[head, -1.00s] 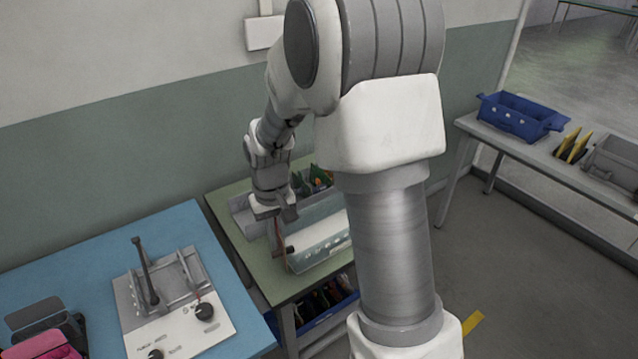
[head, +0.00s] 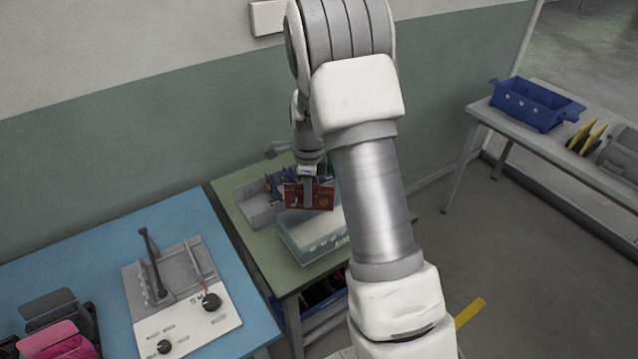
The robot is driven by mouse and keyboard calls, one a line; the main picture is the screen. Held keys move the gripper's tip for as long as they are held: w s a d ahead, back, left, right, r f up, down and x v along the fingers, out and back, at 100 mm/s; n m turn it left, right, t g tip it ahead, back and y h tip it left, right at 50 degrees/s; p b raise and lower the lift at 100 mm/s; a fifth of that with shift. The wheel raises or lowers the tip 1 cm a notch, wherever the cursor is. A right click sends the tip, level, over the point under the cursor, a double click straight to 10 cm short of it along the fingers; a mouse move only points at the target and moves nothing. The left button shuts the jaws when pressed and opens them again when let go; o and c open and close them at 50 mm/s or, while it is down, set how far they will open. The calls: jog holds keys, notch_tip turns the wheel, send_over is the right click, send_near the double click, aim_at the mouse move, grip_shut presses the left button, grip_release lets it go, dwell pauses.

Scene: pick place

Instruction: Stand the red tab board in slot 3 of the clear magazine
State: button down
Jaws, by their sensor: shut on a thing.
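My gripper (head: 308,182) is shut on a red board (head: 295,196) and holds it upright, its broad face toward the camera. The board is above the back part of the clear magazine (head: 300,250), which stands on the green table. I cannot tell whether its lower edge is inside a slot or still above the magazine. The slot numbers are too small to read. My arm covers the right end of the magazine.
A grey bin (head: 258,208) with several boards stands behind the magazine. A blue table (head: 100,262) at left carries a grey fixture (head: 180,300) and a pink-and-black bin (head: 62,338). A grey bench at right holds a blue crate (head: 530,105) and yellow boards (head: 585,138).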

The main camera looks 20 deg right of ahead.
jog(key=w+d+f+m+b, duration=0.2)
jog(key=d+f+m+b, duration=0.1)
jog(key=f+m, duration=0.4)
jog(key=shift+w+d+f+m+b, duration=0.3)
jog(key=shift+d+f+m, duration=0.15)
jog(key=shift+m, duration=1.35)
jog(key=shift+f, duration=0.25)
jog(key=shift+f+b, duration=0.6)
jog(key=shift+f, duration=0.2)
jog(key=shift+f, duration=0.15)
jog(key=shift+f+b, duration=0.45)
jog(key=shift+f, duration=0.25)
